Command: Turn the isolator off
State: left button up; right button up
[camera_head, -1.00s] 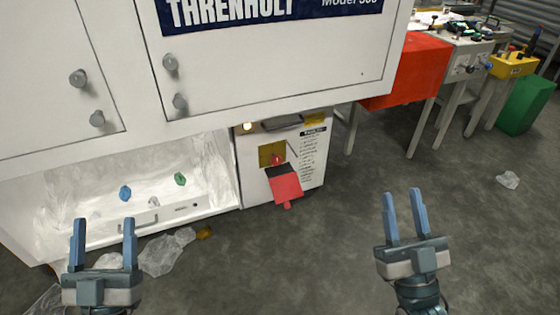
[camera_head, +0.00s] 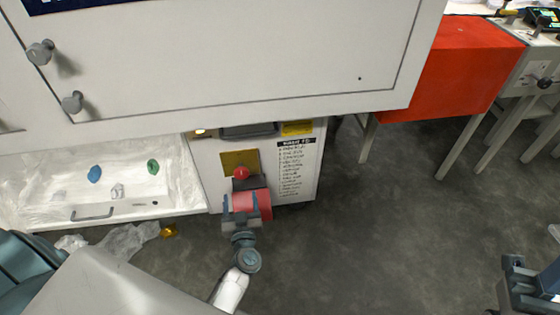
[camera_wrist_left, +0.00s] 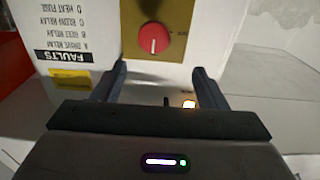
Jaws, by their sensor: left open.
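The isolator is a red knob (camera_head: 240,173) on a yellow plate (camera_head: 228,160) on the front of a pale cabinet. In the left wrist view, which is upside down, the knob (camera_wrist_left: 153,37) shows a white mark pointing down in the picture. My left gripper (camera_head: 242,198) is open just in front of and below the knob in the head view. In the wrist view its two fingers (camera_wrist_left: 160,70) stand apart, empty, with the knob beyond their tips. A red piece with a black band (camera_head: 264,204) is partly hidden behind the gripper. My right gripper (camera_head: 518,268) is partly cut off.
A lit lamp (camera_head: 200,132) and a fault list (camera_head: 292,168) are on the same cabinet. An open tray (camera_head: 185,207) with small coloured pieces stands left. The large white housing (camera_head: 230,60) overhangs above. Grey floor (camera_head: 390,230) is clear at right.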

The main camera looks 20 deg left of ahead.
aim_at(242, 176)
pick_arm(q)
jog(key=x, duration=0.3)
jog(key=b+x, duration=0.1)
jog(key=x, duration=0.3)
jog(key=d+f+b+x, duration=0.1)
jog(key=x, duration=0.3)
jog(key=shift+w+a+f, duration=0.1)
jog(key=shift+w, duration=0.3)
jog(key=c, duration=1)
